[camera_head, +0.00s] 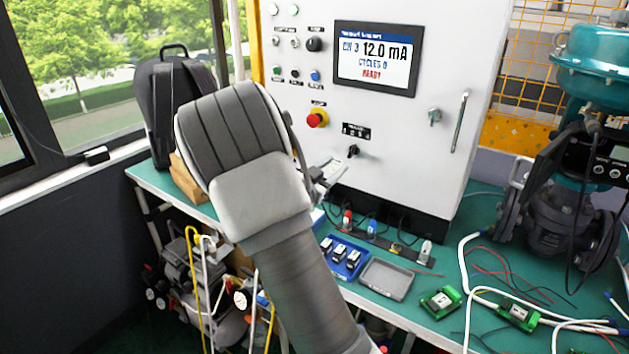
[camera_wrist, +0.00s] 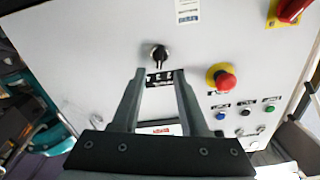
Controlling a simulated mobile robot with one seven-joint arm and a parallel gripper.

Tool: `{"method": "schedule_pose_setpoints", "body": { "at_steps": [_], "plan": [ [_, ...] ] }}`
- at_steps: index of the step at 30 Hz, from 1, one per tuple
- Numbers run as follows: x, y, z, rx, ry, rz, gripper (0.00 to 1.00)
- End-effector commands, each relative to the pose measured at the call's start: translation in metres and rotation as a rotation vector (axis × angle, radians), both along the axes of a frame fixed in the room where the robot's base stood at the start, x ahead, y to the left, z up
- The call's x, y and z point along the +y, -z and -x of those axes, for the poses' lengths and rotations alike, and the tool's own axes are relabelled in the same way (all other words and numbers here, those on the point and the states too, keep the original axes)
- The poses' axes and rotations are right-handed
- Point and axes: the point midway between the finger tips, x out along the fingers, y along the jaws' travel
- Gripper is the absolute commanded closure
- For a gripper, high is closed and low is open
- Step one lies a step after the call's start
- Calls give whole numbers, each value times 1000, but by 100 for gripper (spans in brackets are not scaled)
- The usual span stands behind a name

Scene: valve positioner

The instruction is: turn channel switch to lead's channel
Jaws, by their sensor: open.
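The channel switch, a small black knob (camera_head: 353,151) under a black label, is low on the white cabinet front. It also shows in the wrist view (camera_wrist: 159,53), just beyond the fingertips, in line with the gap between them. My gripper (camera_wrist: 159,71) is open and empty, pointed at the panel; no contact with the knob is visible. In the head view my gripper (camera_head: 328,172) is partly hidden behind my wrist, left of the knob. The display (camera_head: 376,58) reads CH 3, 12.0 mA, CYCLES 0, READY. Several coloured connectors (camera_head: 371,228) stand on a dark strip below. Which one the lead uses is unclear.
A red emergency button (camera_head: 317,118) sits left of the knob, and at its right in the wrist view (camera_wrist: 222,80). A door handle (camera_head: 459,122) is at right. Blue and grey trays (camera_head: 386,279) are on the green bench. A valve assembly (camera_head: 560,200) stands right.

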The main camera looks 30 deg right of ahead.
Motion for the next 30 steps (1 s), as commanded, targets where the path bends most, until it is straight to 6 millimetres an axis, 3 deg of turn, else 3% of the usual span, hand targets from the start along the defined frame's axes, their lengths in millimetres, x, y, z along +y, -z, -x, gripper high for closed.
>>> {"method": "schedule_pose_setpoints", "body": {
  "at_steps": [6,12,30],
  "plan": [
    [46,-1,26,0,-4,-1,56],
    [72,-1,42,0,-1,0,56],
    [80,0,48,0,0,1,56]
  ]
}}
